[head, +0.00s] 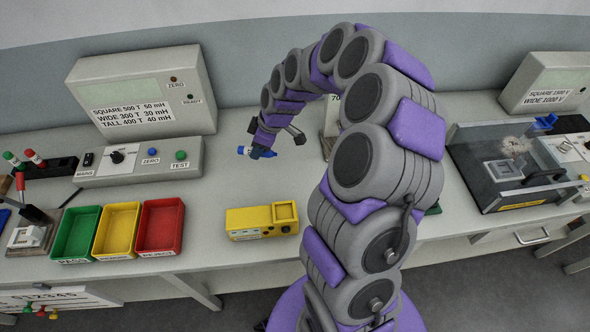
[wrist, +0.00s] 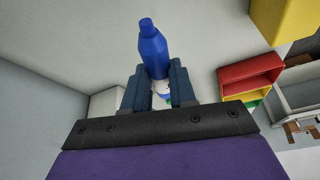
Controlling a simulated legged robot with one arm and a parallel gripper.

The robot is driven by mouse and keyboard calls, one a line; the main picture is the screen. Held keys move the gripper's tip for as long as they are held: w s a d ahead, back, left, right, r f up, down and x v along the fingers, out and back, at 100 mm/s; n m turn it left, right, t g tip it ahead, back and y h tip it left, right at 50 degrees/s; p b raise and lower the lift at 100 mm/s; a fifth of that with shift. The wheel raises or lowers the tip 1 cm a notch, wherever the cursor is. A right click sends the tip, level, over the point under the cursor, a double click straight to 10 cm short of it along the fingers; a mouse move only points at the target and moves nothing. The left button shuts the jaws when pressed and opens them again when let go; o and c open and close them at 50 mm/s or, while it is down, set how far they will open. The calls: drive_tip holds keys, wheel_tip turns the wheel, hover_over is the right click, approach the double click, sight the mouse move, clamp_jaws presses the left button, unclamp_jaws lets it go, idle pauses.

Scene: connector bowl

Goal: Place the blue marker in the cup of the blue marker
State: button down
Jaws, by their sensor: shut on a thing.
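My gripper (wrist: 157,82) is shut on the blue marker (wrist: 153,48), with its blue end sticking out beyond the fingers and a white part between them. In the head view my gripper (head: 263,144) is above the table, and a little of the blue marker (head: 242,151) shows at its left. The blue marker's cup cannot be made out clearly; the holder's right part shows no marker.
Green (head: 76,233), yellow (head: 116,231) and red (head: 160,227) trays line the front edge. A yellow box (head: 262,221) sits to their right. A grey meter (head: 145,90) and its control panel (head: 140,163) stand behind. A red-handled lever (head: 20,183) is near the holder.

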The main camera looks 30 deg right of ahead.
sight(274, 176)
drive_tip(key=shift+s+d+f+n+g+y, duration=0.15)
drive_tip(key=shift+s+d+f+n+g, duration=0.15)
drive_tip(key=shift+d+n, duration=0.45)
drive_tip(key=shift+s+d+f+n+g+y, duration=0.15)
drive_tip(key=shift+s+d+n+g, duration=0.15)
drive_tip(key=shift+d+n, duration=0.45)
drive_tip(key=shift+s+d+f+n+g+y, duration=0.1)
drive_tip(key=shift+s+d+f+n+g, duration=0.2)
drive_tip(key=shift+d+n, duration=0.45)
wheel_tip(274, 176, down, 10)
drive_tip(key=b, duration=0.2)
drive_tip(key=shift+s+r+b, duration=0.1)
drive_tip(key=shift+r+b, duration=0.1)
drive_tip(key=shift+b, duration=0.2)
drive_tip(key=shift+f, duration=0.2)
drive_tip(key=c, duration=0.9)
unclamp_jaws()
drive_tip(key=shift+r, duration=0.15)
